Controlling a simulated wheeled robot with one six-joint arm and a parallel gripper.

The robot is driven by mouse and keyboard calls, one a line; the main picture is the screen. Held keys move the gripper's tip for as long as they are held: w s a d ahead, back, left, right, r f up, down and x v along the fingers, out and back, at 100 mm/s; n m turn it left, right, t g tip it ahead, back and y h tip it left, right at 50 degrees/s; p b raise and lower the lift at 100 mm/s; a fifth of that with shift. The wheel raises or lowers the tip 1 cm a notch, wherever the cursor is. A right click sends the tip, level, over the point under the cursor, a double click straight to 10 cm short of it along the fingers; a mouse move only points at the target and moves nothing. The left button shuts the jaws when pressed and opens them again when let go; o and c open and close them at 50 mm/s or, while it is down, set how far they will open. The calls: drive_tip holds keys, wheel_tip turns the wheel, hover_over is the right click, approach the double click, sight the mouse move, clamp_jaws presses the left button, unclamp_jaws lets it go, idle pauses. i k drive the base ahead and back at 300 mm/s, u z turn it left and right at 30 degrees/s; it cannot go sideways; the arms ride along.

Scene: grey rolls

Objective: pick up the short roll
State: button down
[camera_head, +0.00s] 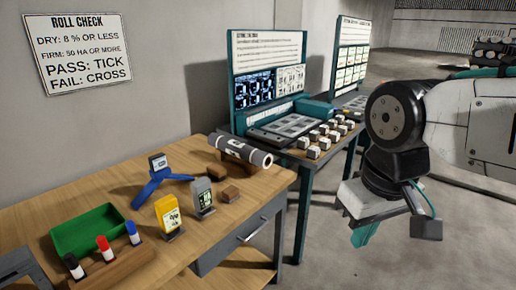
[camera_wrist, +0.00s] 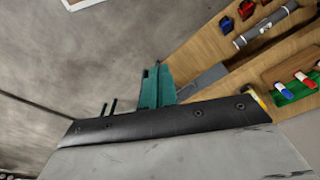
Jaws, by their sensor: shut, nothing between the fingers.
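My gripper (camera_head: 363,233) hangs in the air to the right of the bench, well apart from the roll. Its teal fingers also show in the wrist view (camera_wrist: 156,86), shut and empty.
A teal bench with a board (camera_head: 268,70) stands behind. Open floor lies beneath my gripper.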

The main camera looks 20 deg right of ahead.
sight(259, 158)
drive_tip(key=z, duration=0.55)
drive_tip(key=k, duration=0.65)
drive_tip(key=z, duration=0.7)
drive_tip(key=i, duration=1.25)
drive_tip(key=u, duration=0.35)
drive_tip(key=i, duration=0.85)
drive_tip(key=u, duration=1.3)
drive_tip(key=i, duration=0.75)
drive_tip(key=u, duration=0.7)
